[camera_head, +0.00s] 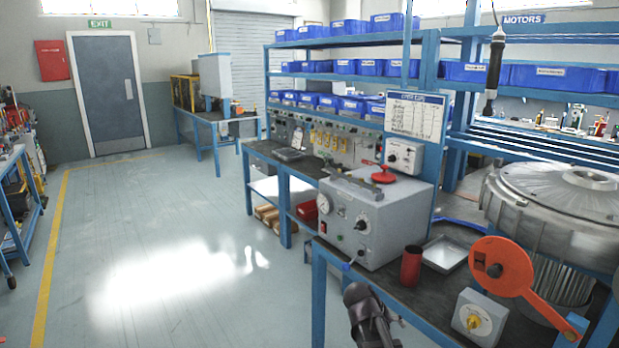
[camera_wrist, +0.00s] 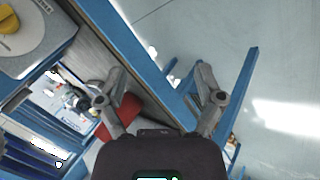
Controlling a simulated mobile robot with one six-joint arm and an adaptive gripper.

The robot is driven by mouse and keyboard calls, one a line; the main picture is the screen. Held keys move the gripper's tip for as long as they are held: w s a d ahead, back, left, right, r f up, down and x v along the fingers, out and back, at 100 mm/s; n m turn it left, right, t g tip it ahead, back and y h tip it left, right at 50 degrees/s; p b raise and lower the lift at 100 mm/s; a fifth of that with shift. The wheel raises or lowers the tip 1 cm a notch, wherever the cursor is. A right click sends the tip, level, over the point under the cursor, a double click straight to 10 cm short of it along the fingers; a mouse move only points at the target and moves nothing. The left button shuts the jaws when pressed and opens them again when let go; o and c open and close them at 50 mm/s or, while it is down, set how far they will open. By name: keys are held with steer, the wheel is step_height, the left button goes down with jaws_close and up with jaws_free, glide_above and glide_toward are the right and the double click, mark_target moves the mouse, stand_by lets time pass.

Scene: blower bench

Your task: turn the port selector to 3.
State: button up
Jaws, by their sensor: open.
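A grey box with a yellow knob (camera_head: 478,320), which looks like the port selector, sits on the front right of the bench. A yellow knob on a grey plate (camera_wrist: 30,40) also shows at the top left corner of the wrist view, cut off by the edge. Its markings are too small to read, so I cannot tell its setting. My gripper (camera_head: 362,298) is in front of the bench edge, left of the box and apart from it. In the wrist view my gripper (camera_wrist: 158,78) has its two fingers spread, with nothing between them.
A red cup (camera_head: 411,266), a metal tray (camera_head: 445,254) and a grey gauge box (camera_head: 375,220) stand behind the selector. An orange disc with a lever arm (camera_head: 510,262) stands close on its right. A large motor housing (camera_head: 550,205) is behind. The floor on the left is clear.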

steer(key=s+a+f+g+y, duration=0.1)
steer(key=s+a+f+y, duration=0.15)
steer(key=s, duration=0.35)
steer(key=s+a+f+g+y, duration=0.1)
steer(key=s+a+g+y, duration=0.1)
steer(key=s+y, duration=0.3)
step_height(320, 180, up, 14)
steer(key=p, duration=1.4)
steer(key=shift+s+r+m+h, duration=0.25)
steer(key=shift+s+m+h, duration=0.05)
steer(key=shift+h, duration=0.05)
steer(key=shift+a, duration=0.1)
steer(key=c, duration=0.4)
